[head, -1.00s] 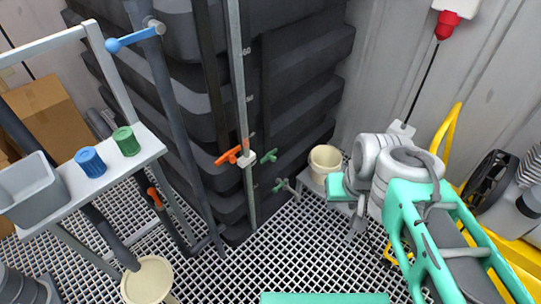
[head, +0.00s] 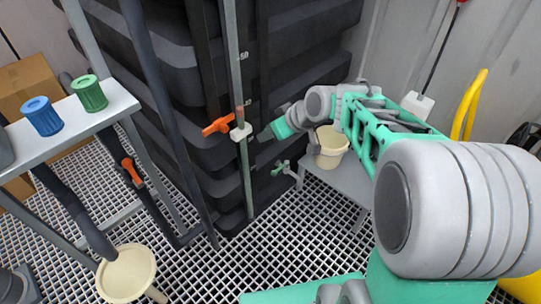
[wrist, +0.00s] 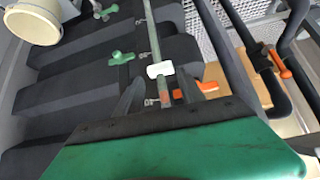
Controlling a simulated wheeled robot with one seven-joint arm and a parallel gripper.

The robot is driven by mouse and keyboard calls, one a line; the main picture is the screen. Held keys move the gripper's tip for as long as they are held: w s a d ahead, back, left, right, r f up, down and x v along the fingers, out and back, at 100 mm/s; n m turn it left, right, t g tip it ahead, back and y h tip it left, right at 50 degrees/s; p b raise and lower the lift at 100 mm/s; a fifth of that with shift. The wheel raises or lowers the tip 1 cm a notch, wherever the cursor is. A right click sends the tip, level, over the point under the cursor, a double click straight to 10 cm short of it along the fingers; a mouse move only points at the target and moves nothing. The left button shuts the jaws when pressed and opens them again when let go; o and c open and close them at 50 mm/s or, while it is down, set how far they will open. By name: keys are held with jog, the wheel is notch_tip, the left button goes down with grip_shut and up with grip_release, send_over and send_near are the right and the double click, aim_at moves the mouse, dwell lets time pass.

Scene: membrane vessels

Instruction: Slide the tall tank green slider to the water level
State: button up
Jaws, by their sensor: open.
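The tall dark ribbed tank (head: 175,70) carries a thin upright gauge tube (head: 235,75) with a scale. A white piece (head: 240,132) sits on the tube, with an orange handle (head: 217,125) to its left. A green handle (head: 280,168) shows low on the tank, right of the tube. In the wrist view there are two green handles, one (wrist: 122,57) near the white piece (wrist: 160,69) and one (wrist: 106,12) farther up. I cannot tell which is the slider, or see the water level. My gripper (head: 266,133) is open, just right of the tube, and appears empty.
A cream bucket (head: 330,147) stands on a grey stand (head: 345,180) beneath my arm. A white shelf (head: 70,125) with blue and green cylinders is at left. A round cream container (head: 127,275) stands on the grated floor.

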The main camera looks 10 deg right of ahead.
jog(key=w+d+f+n+t+y+b, duration=0.2)
jog(key=w+d+f+t+y+b, duration=0.15)
jog(key=w+f+b, duration=0.5)
jog(key=w+d+f+n+t+y+b, duration=0.1)
jog(key=w+d+f+t+y+b, duration=0.3)
jog(key=f+b, duration=0.75)
jog(key=shift+h, duration=0.65)
jog(key=x, duration=0.5)
jog(key=d+x, duration=0.1)
jog(key=x, duration=0.1)
jog(key=shift+w+a+f+b, duration=0.1)
jog(key=shift+w+b, duration=0.05)
jog(key=shift+w, duration=0.2)
jog(key=shift+w+a+f+b, duration=0.1)
jog(key=shift+w+b, duration=0.05)
jog(key=shift+w, duration=0.25)
grip_shut()
